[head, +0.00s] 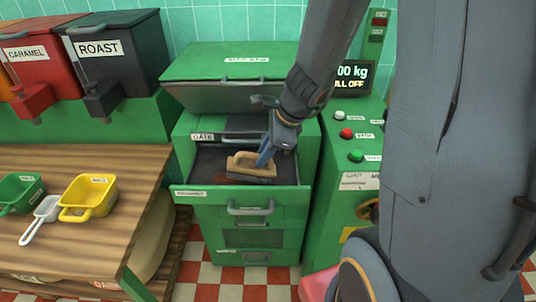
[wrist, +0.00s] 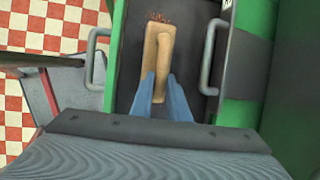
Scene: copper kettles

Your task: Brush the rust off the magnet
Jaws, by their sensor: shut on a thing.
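The magnet is a dark plate lying in the open drawer (head: 305,189) of the green machine; its dark surface (wrist: 201,60) also shows in the wrist view. A wooden brush (head: 252,166) with dark bristles rests on or just above the plate. Reddish rust shows beside the brush in the head view, and a small rust patch (wrist: 160,17) shows at its far end in the wrist view. My gripper (head: 264,158) is shut on the brush handle (wrist: 163,60), with blue fingers on either side. The brush hides part of the plate.
The machine's lid (head: 228,95) stands above the drawer. A control box (head: 356,135) with white, red and green buttons stands at the right. A wooden counter (head: 120,165) at the left holds green, white and yellow scoops. Caramel and roast bins stand behind.

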